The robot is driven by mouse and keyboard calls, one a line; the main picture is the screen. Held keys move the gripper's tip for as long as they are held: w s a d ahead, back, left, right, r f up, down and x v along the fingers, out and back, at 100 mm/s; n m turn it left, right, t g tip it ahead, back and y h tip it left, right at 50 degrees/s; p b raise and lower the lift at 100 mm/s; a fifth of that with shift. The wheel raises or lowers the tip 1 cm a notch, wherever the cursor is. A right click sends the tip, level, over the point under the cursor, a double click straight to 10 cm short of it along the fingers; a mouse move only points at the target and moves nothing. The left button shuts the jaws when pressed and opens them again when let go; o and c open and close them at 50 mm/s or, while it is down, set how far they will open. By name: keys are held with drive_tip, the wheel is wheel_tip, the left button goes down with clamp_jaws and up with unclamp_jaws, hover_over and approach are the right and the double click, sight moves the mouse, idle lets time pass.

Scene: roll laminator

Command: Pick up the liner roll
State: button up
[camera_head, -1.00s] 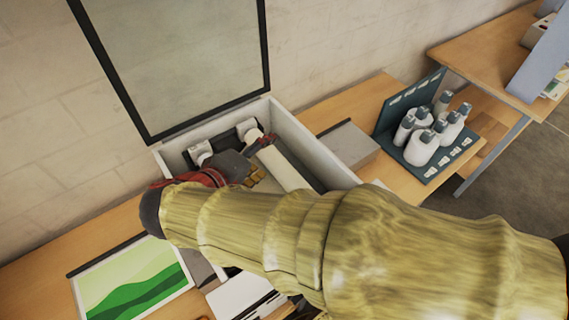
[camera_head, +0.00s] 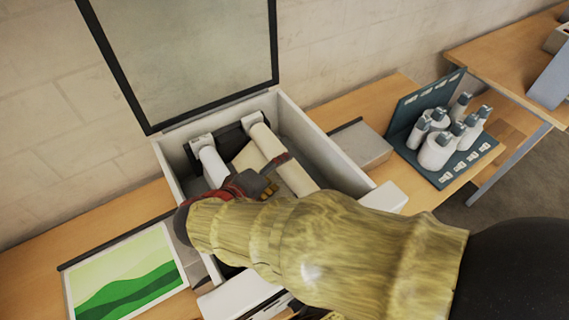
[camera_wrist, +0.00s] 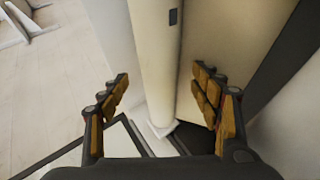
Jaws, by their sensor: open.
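The open laminator box (camera_head: 320,145) holds two rolls. A white roll (camera_head: 213,165) lies on the left and a longer cream roll (camera_head: 270,145) on the right, with a cream sheet (camera_head: 247,158) beside it. No label tells me which is the liner roll. My gripper (camera_head: 277,172) is over the near part of the cream roll. In the wrist view, my gripper (camera_wrist: 162,95) is open, and the cream roll (camera_wrist: 155,50) runs between its fingers, with gaps on both sides. My arm hides the box's front part.
The raised framed lid (camera_head: 185,55) stands behind the box. A grey block (camera_head: 358,147) and a dark stand with several white bottles (camera_head: 436,150) are to the right. A green landscape print (camera_head: 125,280) lies at the left front.

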sight(287, 166)
drive_tip(key=shift+b+x, duration=0.4)
drive_tip(key=shift+x, duration=2.6)
drive_tip(key=shift+c, duration=1)
clamp_jaws()
